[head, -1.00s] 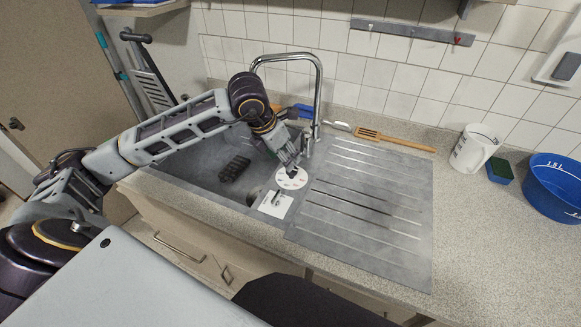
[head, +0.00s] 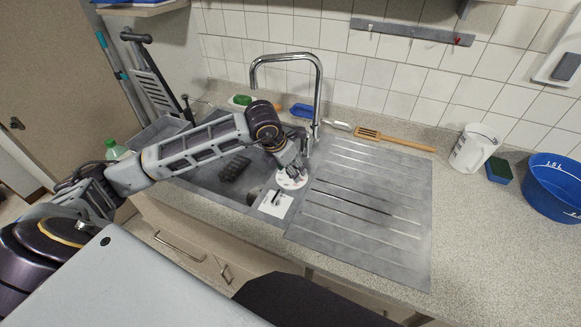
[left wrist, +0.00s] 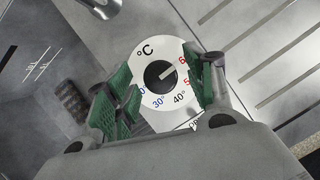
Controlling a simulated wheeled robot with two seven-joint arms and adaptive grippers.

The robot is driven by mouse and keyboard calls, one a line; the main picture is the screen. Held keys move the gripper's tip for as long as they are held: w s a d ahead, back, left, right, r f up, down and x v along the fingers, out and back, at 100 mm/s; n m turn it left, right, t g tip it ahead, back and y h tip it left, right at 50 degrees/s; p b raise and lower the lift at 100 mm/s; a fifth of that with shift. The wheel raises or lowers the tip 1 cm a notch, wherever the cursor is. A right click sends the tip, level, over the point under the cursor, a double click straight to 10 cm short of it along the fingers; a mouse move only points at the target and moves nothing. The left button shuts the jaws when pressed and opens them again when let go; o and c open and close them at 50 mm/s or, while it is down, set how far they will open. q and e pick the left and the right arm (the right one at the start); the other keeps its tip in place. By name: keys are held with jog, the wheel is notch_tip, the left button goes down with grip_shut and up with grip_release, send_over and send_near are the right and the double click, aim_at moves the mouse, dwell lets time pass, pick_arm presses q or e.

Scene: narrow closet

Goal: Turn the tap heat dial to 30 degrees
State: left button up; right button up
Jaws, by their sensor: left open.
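The heat dial is a white disc (head: 291,182) beside the sink, under the tap (head: 318,90). In the left wrist view its black knob (left wrist: 160,77) shows, with °C and numbers around it. The numbers run from blue 20 and 30 through 40 to red 50 and 60. The knob's white pointer line aims at about the red 60. My left gripper (head: 296,170) is right over the dial. In the wrist view its green-padded fingers (left wrist: 158,72) are open, one on each side of the knob. I cannot tell whether either touches it.
A white plate with a small lever (head: 275,203) lies in front of the dial. The sink basin (head: 205,170) is left, the ribbed drainer (head: 365,200) right.

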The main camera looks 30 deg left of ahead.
pick_arm(q)
jog(key=c, duration=1)
